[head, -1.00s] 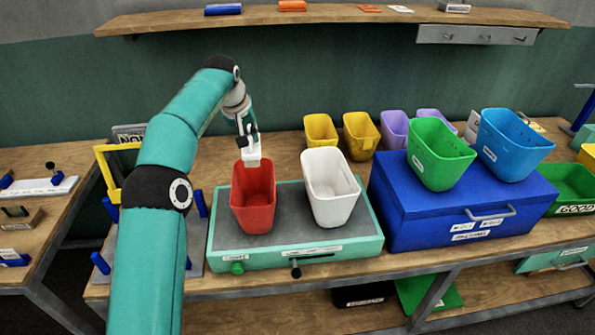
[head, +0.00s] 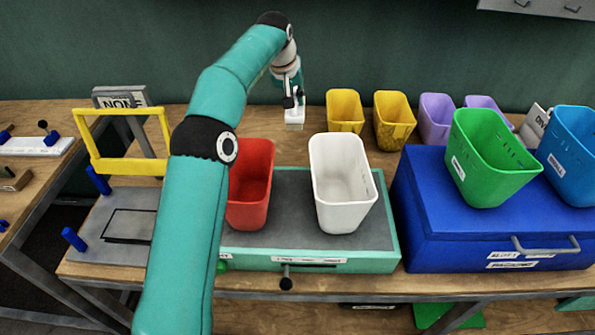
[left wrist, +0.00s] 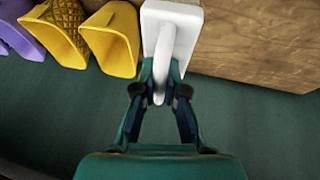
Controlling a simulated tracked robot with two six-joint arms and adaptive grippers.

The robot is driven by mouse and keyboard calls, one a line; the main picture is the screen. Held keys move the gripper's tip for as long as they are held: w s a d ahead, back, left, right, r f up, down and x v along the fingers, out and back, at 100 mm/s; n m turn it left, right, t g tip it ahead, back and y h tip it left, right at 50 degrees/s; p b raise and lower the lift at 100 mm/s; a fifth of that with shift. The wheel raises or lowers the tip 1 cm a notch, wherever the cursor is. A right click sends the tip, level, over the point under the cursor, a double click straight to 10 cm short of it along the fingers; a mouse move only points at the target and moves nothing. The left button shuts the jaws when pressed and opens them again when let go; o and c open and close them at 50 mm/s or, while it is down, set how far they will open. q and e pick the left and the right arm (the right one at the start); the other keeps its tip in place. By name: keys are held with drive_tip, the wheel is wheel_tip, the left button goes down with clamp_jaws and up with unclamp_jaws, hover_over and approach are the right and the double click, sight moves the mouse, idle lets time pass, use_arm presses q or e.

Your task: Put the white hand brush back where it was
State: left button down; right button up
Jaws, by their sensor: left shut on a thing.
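The white hand brush (head: 294,118) hangs in my left gripper (head: 291,97), over the back of the bench, left of the yellow bins. In the left wrist view my left gripper (left wrist: 160,92) is shut on the handle of the white hand brush (left wrist: 180,18), and the flat white block shows beyond the fingers. Whether the brush touches the bench top (head: 284,148) I cannot tell. My right gripper is in neither view.
A red bin (head: 252,185) and a white bin (head: 342,185) stand on the grey-topped green press. Yellow bins (head: 345,112) and lilac bins (head: 436,120) line the back. A blue box (head: 460,235) carries a green bin (head: 490,160) and a blue bin (head: 575,150). A yellow frame (head: 125,165) stands left.

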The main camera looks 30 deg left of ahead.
use_arm(q)
wheel_tip(320, 180, down, 7)
drive_tip(key=shift+b, duration=0.75)
drive_tip(key=shift+w+f+p, duration=0.1)
drive_tip(key=shift+f+p, duration=0.4)
drive_tip(key=shift+f, duration=6.2)
drive_tip(key=c, duration=1.2)
unclamp_jaws()
drive_tip(key=shift+c, duration=0.2)
drive_tip(key=shift+r, duration=0.1)
drive_tip(key=b+v, duration=0.2)
drive_tip(key=v, duration=1)
